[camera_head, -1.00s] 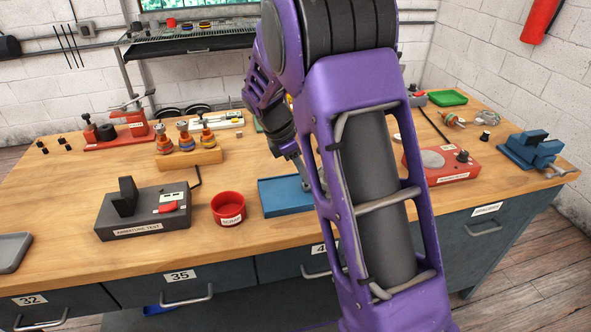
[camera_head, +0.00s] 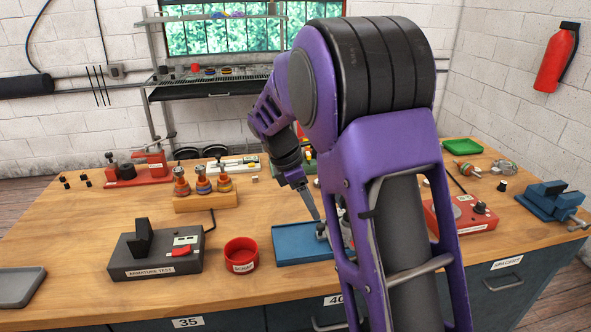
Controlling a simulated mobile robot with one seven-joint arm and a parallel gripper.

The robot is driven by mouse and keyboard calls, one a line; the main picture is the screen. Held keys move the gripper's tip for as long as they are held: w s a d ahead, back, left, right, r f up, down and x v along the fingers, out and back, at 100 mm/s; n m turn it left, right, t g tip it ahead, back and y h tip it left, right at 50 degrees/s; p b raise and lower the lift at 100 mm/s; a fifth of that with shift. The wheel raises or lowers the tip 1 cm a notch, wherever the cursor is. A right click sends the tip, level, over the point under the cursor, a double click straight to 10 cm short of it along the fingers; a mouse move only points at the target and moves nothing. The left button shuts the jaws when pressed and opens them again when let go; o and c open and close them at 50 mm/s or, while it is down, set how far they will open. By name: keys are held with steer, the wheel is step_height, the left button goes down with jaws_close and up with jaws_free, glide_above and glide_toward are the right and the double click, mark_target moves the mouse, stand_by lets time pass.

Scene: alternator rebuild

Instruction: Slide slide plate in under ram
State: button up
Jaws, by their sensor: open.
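My gripper (camera_head: 317,214) points down at the blue tray (camera_head: 285,258) near the front middle of the bench. My purple arm hides the tray's right part, and the fingers are too small to make out well. Small grey metal parts (camera_head: 322,230) lie in the tray beside the fingertip; I cannot tell whether they touch. A red bench tool (camera_head: 157,160) with a lever and a black round part stands at the back left; it looks like a press. I cannot make out a slide plate or a ram for certain.
A red scrap bin (camera_head: 241,254) and the dark armature tester (camera_head: 155,255) stand left of the tray. A wooden block (camera_head: 205,202) holds several coloured parts behind them. A red fixture (camera_head: 462,218) and a blue vise (camera_head: 548,203) are at the right.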

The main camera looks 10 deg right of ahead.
steer(key=p+v, duration=0.1)
steer(key=v, duration=1)
steer(key=shift+r, duration=0.1)
